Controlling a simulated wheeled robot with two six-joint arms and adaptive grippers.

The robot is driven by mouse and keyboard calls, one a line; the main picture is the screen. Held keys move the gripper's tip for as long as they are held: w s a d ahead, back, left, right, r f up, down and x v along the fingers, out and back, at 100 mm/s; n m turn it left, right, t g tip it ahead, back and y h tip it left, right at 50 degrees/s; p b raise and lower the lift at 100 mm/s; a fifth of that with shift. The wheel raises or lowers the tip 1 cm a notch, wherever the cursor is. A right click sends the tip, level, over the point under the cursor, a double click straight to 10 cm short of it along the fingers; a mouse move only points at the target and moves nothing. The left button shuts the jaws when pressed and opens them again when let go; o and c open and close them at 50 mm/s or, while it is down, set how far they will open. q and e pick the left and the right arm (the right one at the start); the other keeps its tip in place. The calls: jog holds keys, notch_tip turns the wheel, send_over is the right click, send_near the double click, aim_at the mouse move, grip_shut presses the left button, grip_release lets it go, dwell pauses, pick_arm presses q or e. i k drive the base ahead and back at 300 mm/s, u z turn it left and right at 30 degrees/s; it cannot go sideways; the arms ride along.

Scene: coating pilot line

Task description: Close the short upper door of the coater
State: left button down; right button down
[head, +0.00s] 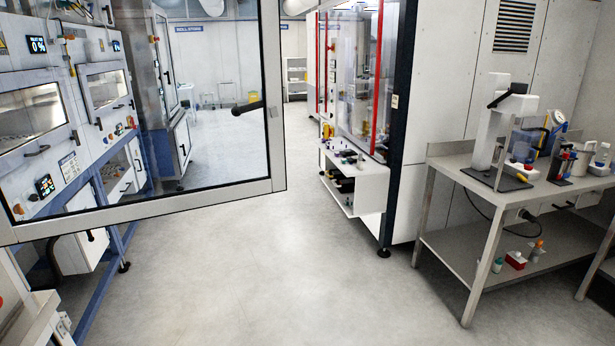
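A framed glass door (150,208), which looks like the coater's upper door, stands open across the left and middle of the head view. Its grey frame runs down the right side and along the bottom. The door's top and hinge side are outside the picture, and the coater's opening is not seen. Neither of my grippers is in view, and nothing touches the visible part of the door.
Blue-framed machines (95,250) stand behind the glass at left. The grey floor (230,280) between is clear. A pale machine part (30,312) shows at lower left.

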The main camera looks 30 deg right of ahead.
aim_at(13, 233)
jog(key=z, duration=0.7)
jog(key=i, duration=0.65)
jog(key=z, duration=0.6)
